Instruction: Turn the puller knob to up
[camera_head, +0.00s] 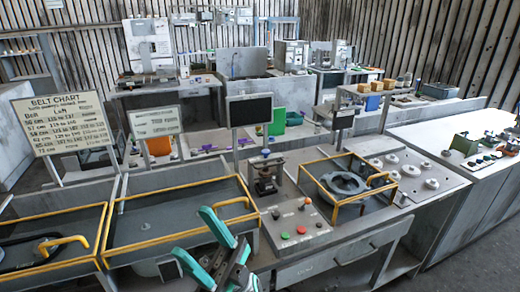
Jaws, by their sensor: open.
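My gripper (191,232) is at the bottom of the head view, left of centre, with two teal fingers spread apart and nothing between them. A control panel lies to its right, in front of a small dark press-like device (265,176). On the panel are a dark knob-like control (276,214), another small control with an orange top (307,202), a green button (285,235) and a red button (301,229). I cannot tell for sure which control is the puller knob, and the setting is too small to read. My gripper is apart from all these controls.
Yellow-railed trays (178,212) stand left of the panel. A yellow frame (333,213) surrounds a round grey housing (345,184) to the right. A black screen (249,108) stands behind the press-like device, and a belt chart (62,122) stands at left.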

